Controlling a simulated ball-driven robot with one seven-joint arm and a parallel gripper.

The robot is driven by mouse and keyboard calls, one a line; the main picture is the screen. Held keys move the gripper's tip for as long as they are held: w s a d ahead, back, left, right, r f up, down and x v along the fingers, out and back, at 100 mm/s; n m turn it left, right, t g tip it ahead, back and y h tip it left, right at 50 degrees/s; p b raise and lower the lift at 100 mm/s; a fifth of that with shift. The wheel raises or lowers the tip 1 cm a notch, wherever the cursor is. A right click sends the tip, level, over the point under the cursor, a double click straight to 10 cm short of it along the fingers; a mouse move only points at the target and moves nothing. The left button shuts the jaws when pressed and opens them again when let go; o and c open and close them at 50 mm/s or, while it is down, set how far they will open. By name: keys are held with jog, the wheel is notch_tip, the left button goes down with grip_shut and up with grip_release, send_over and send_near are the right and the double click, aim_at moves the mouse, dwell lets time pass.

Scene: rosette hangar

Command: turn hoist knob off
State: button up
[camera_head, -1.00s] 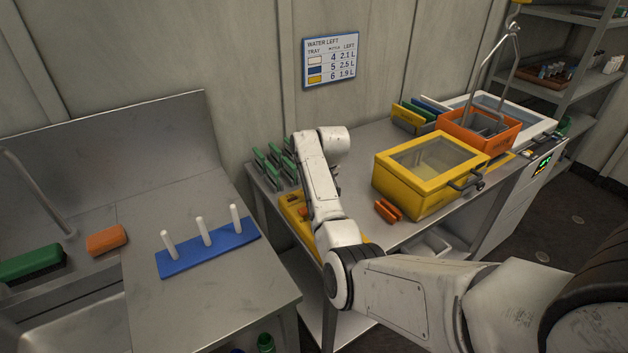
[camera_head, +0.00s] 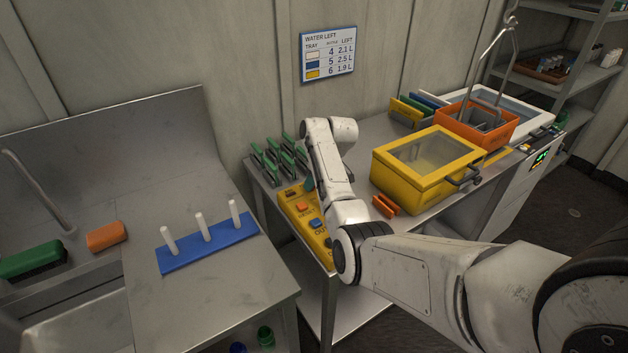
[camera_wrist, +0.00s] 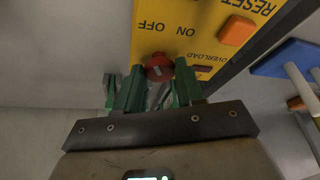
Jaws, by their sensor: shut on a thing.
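The hoist knob (camera_wrist: 158,62) is a round red knob on the yellow control panel (camera_wrist: 150,42), in the upper middle of the wrist view. ON and OFF are printed beside it, upside down in that view. My gripper (camera_wrist: 158,84) has green fingers, one on each side of the knob, and is shut on it. The knob's pointer direction is unclear. In the head view the yellow panel (camera_head: 292,208) lies at the table's left end; my arm hides the knob and most of the gripper.
An orange RESET button (camera_wrist: 236,31) sits on the panel near the knob. Green racks (camera_head: 272,160) stand behind the panel. A yellow lidded box (camera_head: 400,190) and an orange piece (camera_head: 384,207) are to its right. A blue peg board (camera_head: 205,245) lies on the left counter.

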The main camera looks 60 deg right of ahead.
jog(key=o, duration=1)
jog(key=shift+o, duration=0.2)
jog(key=shift+r, duration=0.1)
jog(key=b+v, duration=0.1)
jog(key=v, duration=0.9)
jog(key=shift+r, duration=0.25)
jog(key=shift+s, duration=0.15)
jog(key=shift+n, duration=0.5)
jog(key=s+a+f, duration=0.1)
jog(key=a+f, duration=0.3)
jog(key=a, duration=0.6)
jog(key=a+f, duration=0.4)
jog(key=a, duration=0.6)
jog(key=s+a+f, duration=0.1)
jog(key=a+f, duration=0.3)
jog(key=a, duration=0.6)
jog(key=shift+s+a, duration=0.3)
jog(key=s+a, duration=0.7)
jog(key=a, duration=0.3)
jog(key=s+d+f+g+b, duration=0.1)
jog(key=s+f+g, duration=0.2)
jog(key=s+f, duration=0.3)
jog(key=s, duration=0.4)
jog(key=shift+s+f, duration=0.2)
jog(key=shift+s, duration=0.15)
